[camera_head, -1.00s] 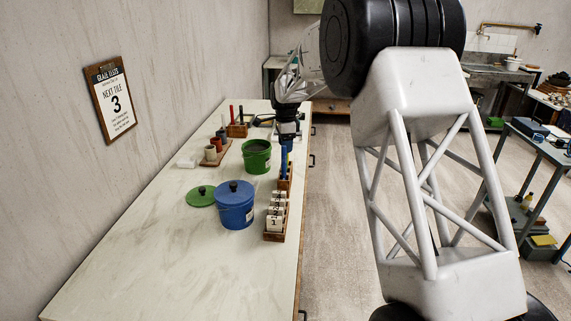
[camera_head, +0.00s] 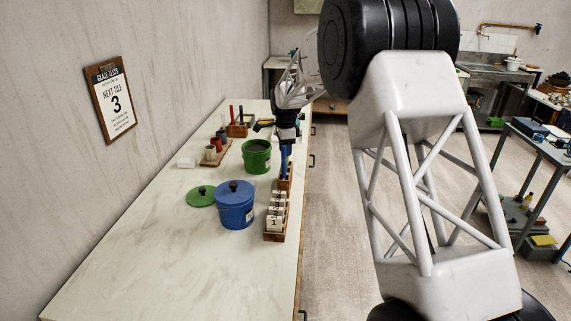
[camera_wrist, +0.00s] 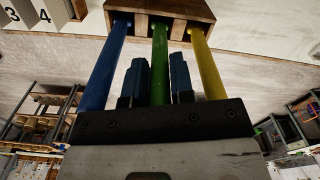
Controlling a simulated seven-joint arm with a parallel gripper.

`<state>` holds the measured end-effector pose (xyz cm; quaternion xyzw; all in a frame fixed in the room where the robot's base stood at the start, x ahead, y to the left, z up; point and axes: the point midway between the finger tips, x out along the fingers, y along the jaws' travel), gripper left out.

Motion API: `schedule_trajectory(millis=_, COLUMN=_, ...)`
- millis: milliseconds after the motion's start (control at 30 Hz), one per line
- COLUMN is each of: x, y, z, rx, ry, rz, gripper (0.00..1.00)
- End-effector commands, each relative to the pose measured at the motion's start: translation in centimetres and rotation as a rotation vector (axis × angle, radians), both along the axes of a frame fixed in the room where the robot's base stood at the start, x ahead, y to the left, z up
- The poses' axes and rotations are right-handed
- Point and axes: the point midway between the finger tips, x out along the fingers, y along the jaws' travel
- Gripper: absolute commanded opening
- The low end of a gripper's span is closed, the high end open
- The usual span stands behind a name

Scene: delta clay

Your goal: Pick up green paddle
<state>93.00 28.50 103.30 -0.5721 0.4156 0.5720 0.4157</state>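The green paddle (camera_wrist: 160,60) shows in the wrist view as a long green handle rising from a wooden rack (camera_wrist: 150,8). A blue handle (camera_wrist: 105,65) stands left of it and a yellow handle (camera_wrist: 207,65) right of it. My gripper (camera_wrist: 160,75) is open, with one blue-tipped finger on each side of the green handle and a visible gap to each. In the head view my gripper (camera_head: 287,135) is above the rack at the bench's right edge, covering most of the handles.
A blue lidded bucket (camera_head: 235,207), a green bucket (camera_head: 257,160) and a green lid (camera_head: 200,196) stand left of the rack. A numbered tile holder (camera_head: 275,225) sits just in front of it. The bench (camera_head: 150,255) is clear at the front.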

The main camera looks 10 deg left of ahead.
Motion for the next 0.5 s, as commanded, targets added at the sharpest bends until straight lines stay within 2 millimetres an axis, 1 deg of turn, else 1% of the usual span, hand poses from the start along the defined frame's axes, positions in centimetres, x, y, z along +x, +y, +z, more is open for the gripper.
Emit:
schedule_trajectory(millis=33, x=0.0, y=0.0, z=0.0, rx=0.0, ry=0.0, rz=0.0, gripper=0.14)
schedule_trajectory(millis=100, x=0.0, y=0.0, z=0.0, rx=0.0, ry=0.0, rz=0.0, gripper=0.04)
schedule_trajectory(millis=133, x=0.0, y=0.0, z=0.0, rx=0.0, ry=0.0, rz=0.0, gripper=0.0)
schedule_trajectory(millis=500, x=0.01, y=0.0, z=0.29, rx=0.0, ry=0.0, rz=0.0, gripper=0.0)
